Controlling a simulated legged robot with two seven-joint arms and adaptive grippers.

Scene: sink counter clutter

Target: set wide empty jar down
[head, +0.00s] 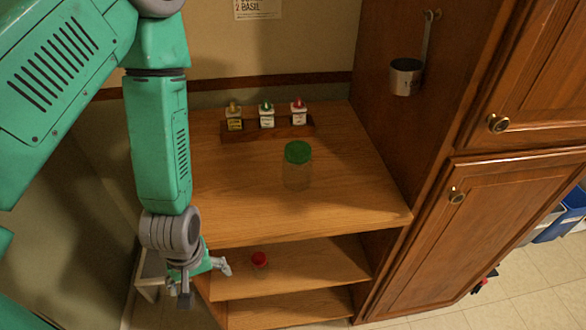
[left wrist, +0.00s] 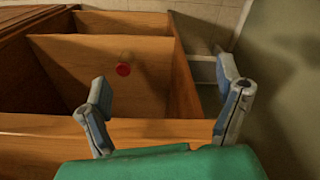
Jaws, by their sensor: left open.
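A clear, empty-looking jar with a green lid (head: 297,171) stands upright on the wooden counter top, right of my left arm. My left gripper (head: 204,283) is open and empty at the left front edge of the shelves, apart from both jars. In the left wrist view its two spread fingers (left wrist: 163,90) have nothing between them. I cannot tell which jar is the wide one. My right gripper is not in view.
A wooden rack (head: 285,134) holds 3 small bottles at the back of the counter top. A metal cup (head: 405,77) hangs on the cabinet side at the right. The front of the counter top and the lower shelf (head: 300,308) are clear.

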